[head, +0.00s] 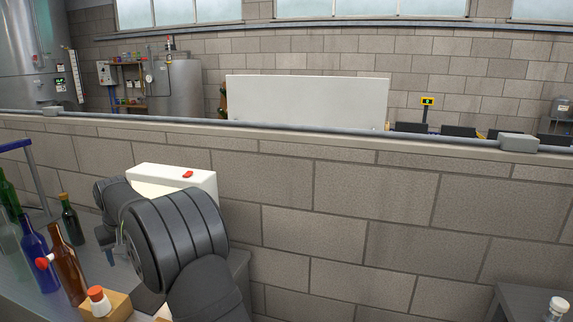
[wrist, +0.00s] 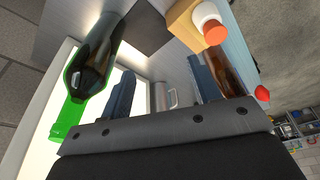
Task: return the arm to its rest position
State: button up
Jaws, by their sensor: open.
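My gripper shows in the wrist view (wrist: 160,72) with its two blue-grey fingers apart. A small grey metal cylinder (wrist: 160,97) shows in the gap, beyond the fingers; I see no contact with it. In the head view my arm hides most of the gripper; only a small blue finger part shows low at the left, above the bench. The arm is bent over the bench in front of a white box with a red button (head: 188,175). In the wrist view a green bottle (wrist: 68,118) stands left of the fingers, against a bright panel.
Several bottles crowd the bench at left, including a blue one (head: 38,256) and a brown one (head: 68,264). A wooden block (head: 117,304) holds a white item with an orange-red cap (head: 97,295). A block wall (head: 390,210) rises behind. A capped item (head: 556,308) stands at far right.

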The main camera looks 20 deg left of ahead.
jog(key=w+a+r+v, duration=0.1)
jog(key=w+a+v, duration=0.1)
jog(key=v, duration=0.9)
jog(key=w+d+m+t+h, duration=0.1)
jog(key=w+d+m, duration=0.4)
jog(key=w+d, duration=1.6)
jog(key=shift+d+r+m, duration=0.2)
jog(key=shift+d+m, duration=0.1)
jog(key=shift+d, duration=0.9)
jog(key=shift+w, duration=0.1)
